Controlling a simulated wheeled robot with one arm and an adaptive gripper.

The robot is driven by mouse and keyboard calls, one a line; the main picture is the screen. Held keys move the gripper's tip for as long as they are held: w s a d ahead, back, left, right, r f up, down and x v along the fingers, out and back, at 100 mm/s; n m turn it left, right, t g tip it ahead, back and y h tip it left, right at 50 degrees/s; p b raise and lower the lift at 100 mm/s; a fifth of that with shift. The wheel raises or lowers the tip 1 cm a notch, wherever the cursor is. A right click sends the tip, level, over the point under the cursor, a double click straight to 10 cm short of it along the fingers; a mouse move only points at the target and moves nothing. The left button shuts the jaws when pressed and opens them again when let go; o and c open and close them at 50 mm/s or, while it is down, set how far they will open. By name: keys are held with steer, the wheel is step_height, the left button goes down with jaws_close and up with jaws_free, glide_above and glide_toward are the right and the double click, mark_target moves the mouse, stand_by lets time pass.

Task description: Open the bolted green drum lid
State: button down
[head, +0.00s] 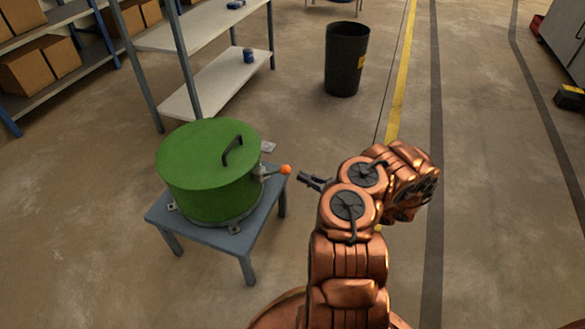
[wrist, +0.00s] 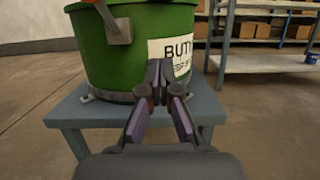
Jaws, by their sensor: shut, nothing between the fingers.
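The green drum (head: 205,185) stands upright on a small grey-blue table. Its flat green lid (head: 195,145) is on, with a black arched handle (head: 232,150) on top. A metal lever with an orange knob (head: 285,169) sticks out from the drum's right side. My gripper (head: 304,178) is just right of the knob and appears apart from it. In the wrist view my gripper (wrist: 158,77) is shut and empty, pointing at the drum's white label (wrist: 170,56).
The small table (head: 240,240) has bare edges around the drum's clamped base. A grey shelf unit (head: 205,90) stands behind it, and a black bin (head: 346,60) farther back. Shelves with cardboard boxes (head: 40,65) are at the upper left. The floor right of the table is clear.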

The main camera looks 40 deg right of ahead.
steer(key=w+a+r+b, duration=0.3)
steer(key=w+a+r, duration=0.2)
steer(key=w+r, duration=0.1)
steer(key=shift+w, duration=0.75)
steer(key=shift+r, duration=0.1)
steer(key=shift+r, duration=0.1)
